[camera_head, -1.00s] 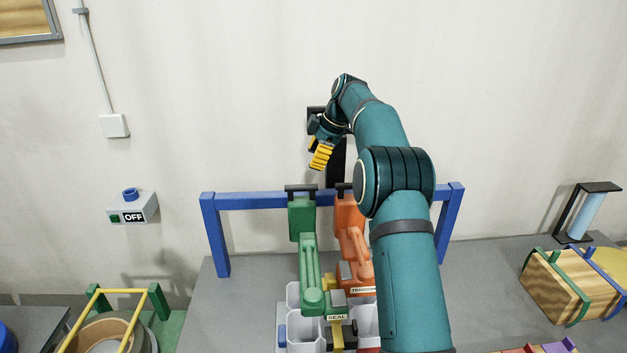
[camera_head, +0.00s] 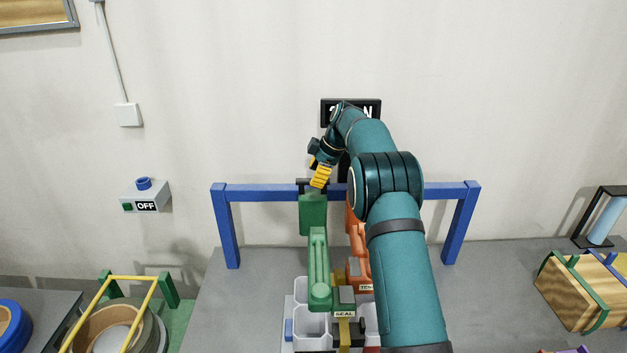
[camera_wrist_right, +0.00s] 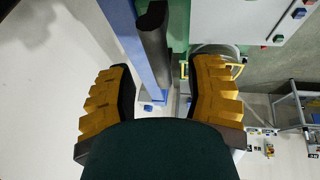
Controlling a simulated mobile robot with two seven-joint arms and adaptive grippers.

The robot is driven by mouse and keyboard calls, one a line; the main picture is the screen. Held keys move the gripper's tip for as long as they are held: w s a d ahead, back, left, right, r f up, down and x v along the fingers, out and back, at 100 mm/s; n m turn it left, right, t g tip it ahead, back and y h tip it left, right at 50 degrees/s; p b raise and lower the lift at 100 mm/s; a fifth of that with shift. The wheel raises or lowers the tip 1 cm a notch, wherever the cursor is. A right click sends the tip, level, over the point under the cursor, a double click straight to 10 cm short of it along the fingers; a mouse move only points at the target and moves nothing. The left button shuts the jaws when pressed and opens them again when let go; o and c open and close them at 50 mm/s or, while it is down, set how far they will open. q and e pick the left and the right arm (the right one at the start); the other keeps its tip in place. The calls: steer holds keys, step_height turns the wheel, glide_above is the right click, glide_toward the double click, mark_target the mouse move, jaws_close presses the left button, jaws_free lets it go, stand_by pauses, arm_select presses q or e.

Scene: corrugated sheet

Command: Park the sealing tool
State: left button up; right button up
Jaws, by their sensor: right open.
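The green sealing tool (camera_head: 318,262), labelled SEAL, hangs in front of the blue rail (camera_head: 262,194), with its black top bar (camera_head: 306,184) at the rail. My right gripper (camera_head: 320,178) has yellow fingers and is just at the top of the green tool. In the right wrist view, its fingers (camera_wrist_right: 160,100) are spread open. The black bar (camera_wrist_right: 152,45), blue rail (camera_wrist_right: 128,30) and a green part of the tool (camera_wrist_right: 176,22) appear beyond and between them. I see no grip on the bar. My left gripper is out of view.
The orange tool (camera_head: 356,240) hangs beside the green one, partly behind my right arm. White bins (camera_head: 312,325) stand below. A switch box reading OFF (camera_head: 145,198) is on the wall. A strapped wooden crate (camera_head: 575,290) lies at right. The grey bench left of the tools is clear.

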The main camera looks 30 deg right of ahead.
steer(key=shift+x, duration=1.2)
jaws_close()
